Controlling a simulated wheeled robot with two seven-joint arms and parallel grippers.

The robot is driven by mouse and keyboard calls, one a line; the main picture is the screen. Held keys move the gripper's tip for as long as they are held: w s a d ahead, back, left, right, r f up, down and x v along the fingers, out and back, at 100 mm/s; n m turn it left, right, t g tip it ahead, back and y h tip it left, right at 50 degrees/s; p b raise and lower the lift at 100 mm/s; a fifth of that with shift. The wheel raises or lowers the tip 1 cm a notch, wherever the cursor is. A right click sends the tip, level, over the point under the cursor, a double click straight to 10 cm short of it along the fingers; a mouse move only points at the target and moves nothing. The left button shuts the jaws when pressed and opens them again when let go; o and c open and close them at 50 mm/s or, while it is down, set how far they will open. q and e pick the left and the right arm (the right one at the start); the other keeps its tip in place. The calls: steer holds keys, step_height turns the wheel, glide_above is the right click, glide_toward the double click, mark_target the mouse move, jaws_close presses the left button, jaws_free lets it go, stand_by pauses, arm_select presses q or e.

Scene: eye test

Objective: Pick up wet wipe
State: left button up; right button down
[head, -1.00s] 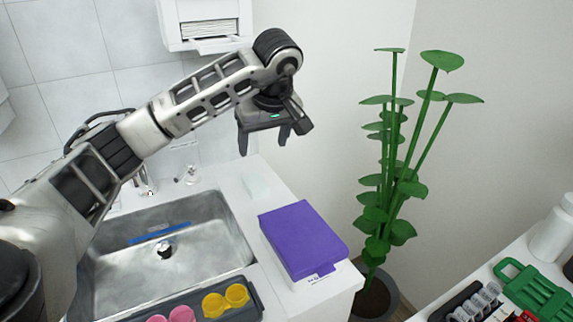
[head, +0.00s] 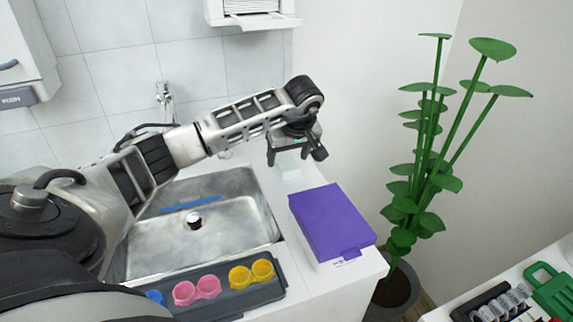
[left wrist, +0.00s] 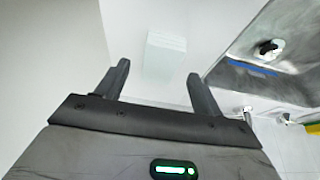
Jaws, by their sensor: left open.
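A pale, whitish-green flat block, which looks like the wet wipe (head: 289,170), lies on the white counter behind the purple box. It is partly hidden by my left gripper (head: 288,156) in the head view. The left gripper is open and empty, pointing down over the block; the remaining gap is hard to judge. In the left wrist view, the pale wet wipe (left wrist: 166,54) shows beyond the two spread fingers of the left gripper (left wrist: 160,87), roughly in line with the space between them. My right gripper is not in view.
A purple-topped box (head: 333,222) stands at the counter's front right. A metal sink (head: 235,220) is left of it, with a dark tray (head: 222,285) of coloured cups in front. A potted plant (head: 425,180) stands right; a wall dispenser (head: 253,12) hangs above.

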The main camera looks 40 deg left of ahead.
arm_select(q)
steer(key=shift+x, duration=1.15)
steer(key=c, duration=1)
steer(key=shift+c, duration=0.2)
steer(key=shift+r, duration=0.1)
steer(key=shift+r, duration=0.55)
steer(key=s+d+r, duration=0.8)
steer(key=s+r, duration=0.3)
steer(key=shift+r, duration=0.4)
steer(key=shift+o, duration=0.2)
steer(key=shift+s+d, duration=0.15)
steer(key=shift+d, duration=0.1)
